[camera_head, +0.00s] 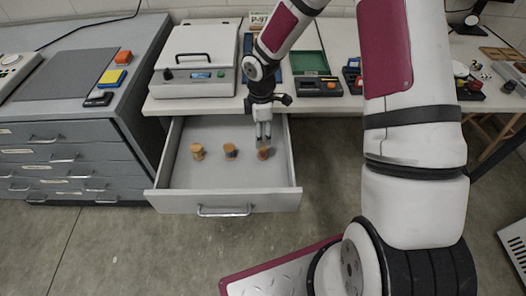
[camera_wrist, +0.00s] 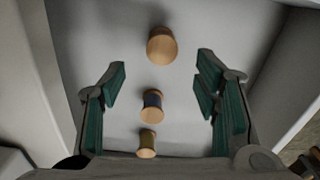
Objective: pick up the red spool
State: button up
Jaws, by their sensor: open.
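The red spool (camera_head: 263,153) stands at the right of a row of three spools in an open grey drawer. My gripper (camera_head: 263,133) is over it, pointing down, and partly hides its top. In the wrist view, the red spool (camera_wrist: 161,45) shows mostly its round wooden end, with its thread hidden. My gripper (camera_wrist: 162,72) is open and empty there, with green-padded fingers apart to the left and right. The red spool lies just past the fingertips, near the middle of the gap, and seems untouched.
A dark blue spool (camera_head: 230,151) and a yellow spool (camera_head: 198,152) stand to the left in the drawer (camera_head: 180,203). They also show in the wrist view, blue (camera_wrist: 152,103) and yellow (camera_wrist: 147,142). The worktop (camera_head: 190,105) overhangs the drawer's back. The drawer's front is clear.

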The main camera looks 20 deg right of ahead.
aim_at(263, 151)
jog(key=shift+s+d+f+b, duration=0.1)
jog(key=shift+f+b, duration=0.15)
jog(key=shift+f, duration=1.65)
jog(key=shift+s+d+f+b, duration=0.1)
jog(key=shift+f+b, duration=0.15)
jog(key=shift+f, duration=1.65)
jog(key=c, duration=1.2)
